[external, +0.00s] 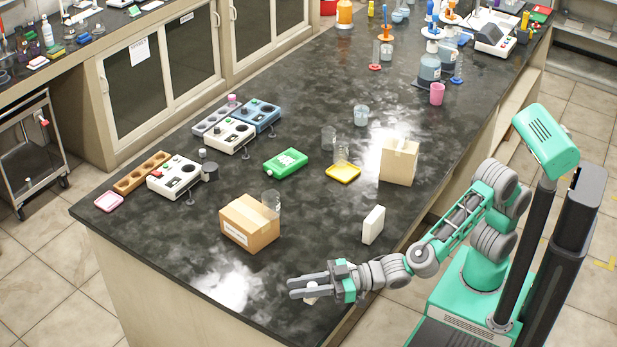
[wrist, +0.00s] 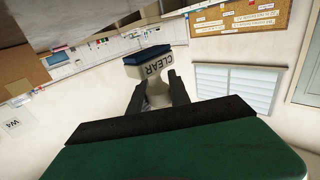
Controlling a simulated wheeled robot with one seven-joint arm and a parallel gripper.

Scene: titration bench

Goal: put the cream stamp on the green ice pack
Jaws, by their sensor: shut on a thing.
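The cream stamp (wrist: 154,72) shows in the wrist view, with the word CLEAR on its side and a dark blue face at its far end. My gripper (wrist: 155,92) is shut on its narrower handle part. In the external view my gripper (external: 303,287) is over the near end of the black bench, and a small pale part of the stamp (external: 311,300) shows below the fingers. The green ice pack (external: 286,161) lies flat near the middle of the bench, apart from my gripper and farther back. Nothing lies on its top.
A cardboard box (external: 249,226) with a glass beside it and a white block (external: 373,225) stand between my gripper and the ice pack. A yellow tray (external: 343,173) and a tan carton (external: 399,162) are right of the pack. Instruments (external: 174,176) stand to its left.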

